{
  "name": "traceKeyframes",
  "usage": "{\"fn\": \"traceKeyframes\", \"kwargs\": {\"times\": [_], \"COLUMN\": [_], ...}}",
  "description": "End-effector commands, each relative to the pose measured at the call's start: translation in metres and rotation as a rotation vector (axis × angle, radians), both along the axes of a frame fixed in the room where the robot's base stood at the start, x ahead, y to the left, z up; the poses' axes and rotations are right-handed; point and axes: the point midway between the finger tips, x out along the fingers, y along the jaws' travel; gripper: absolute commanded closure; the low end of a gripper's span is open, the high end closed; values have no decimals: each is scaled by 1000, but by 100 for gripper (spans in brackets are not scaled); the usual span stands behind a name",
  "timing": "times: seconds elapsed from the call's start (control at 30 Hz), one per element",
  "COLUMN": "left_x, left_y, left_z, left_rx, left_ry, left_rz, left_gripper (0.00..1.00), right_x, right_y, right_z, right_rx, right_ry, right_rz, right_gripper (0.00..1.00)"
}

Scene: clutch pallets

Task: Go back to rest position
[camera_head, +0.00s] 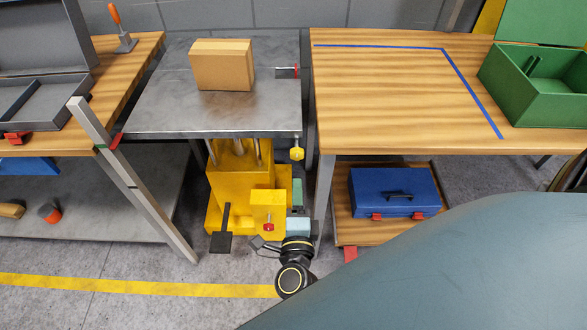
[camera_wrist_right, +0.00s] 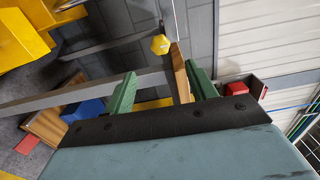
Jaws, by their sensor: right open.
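My right gripper (camera_head: 297,190) shows small in the head view, in front of the steel lift table and beside its yellow base, below the yellow knob. In the right wrist view its two green fingers (camera_wrist_right: 161,86) stand well apart with nothing held between them. The yellow knob (camera_wrist_right: 160,44) and a wooden table edge show beyond the fingers. My left gripper is not in view.
A cardboard box (camera_head: 222,65) sits on the steel lift table (camera_head: 150,122). The wooden table (camera_head: 390,100) at right carries a green case (camera_head: 545,95); a blue toolbox (camera_head: 394,192) lies on the shelf below. A grey post (camera_head: 135,180) leans at left. Bare floor shows at lower left.

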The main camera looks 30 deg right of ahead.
Motion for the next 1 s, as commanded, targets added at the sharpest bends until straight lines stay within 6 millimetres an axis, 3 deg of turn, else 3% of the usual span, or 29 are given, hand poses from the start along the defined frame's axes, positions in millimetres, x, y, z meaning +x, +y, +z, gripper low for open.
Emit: {"fn": "traceKeyframes", "kwargs": {"times": [0.23, 0.33, 0.47, 0.53, 0.67, 0.8, 0.9, 1.0], "left_x": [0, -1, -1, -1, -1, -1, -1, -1], "left_y": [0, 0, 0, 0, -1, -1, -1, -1], "left_z": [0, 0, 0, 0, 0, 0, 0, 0], "left_rx": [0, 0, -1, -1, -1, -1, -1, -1], "left_ry": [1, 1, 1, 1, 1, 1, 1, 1], "left_rz": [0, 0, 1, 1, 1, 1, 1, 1], "left_gripper": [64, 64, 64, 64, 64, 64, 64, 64], "right_x": [0, 2, -4, -19, -66, -139, -197, -250], "right_y": [1, 9, 37, 53, 66, 54, 32, 5], "right_z": [-1, -17, -78, -125, -211, -290, -332, -359], "right_rx": [-6, -63, -262, -402, -645, -859, -987, -1082], "right_ry": [6, 61, 257, 403, 669, 940, 1123, 1278], "right_rz": [6, 68, 289, 450, 745, 1043, 1241, 1416], "right_gripper": [43, 43, 43, 43, 43, 43, 43, 43]}}
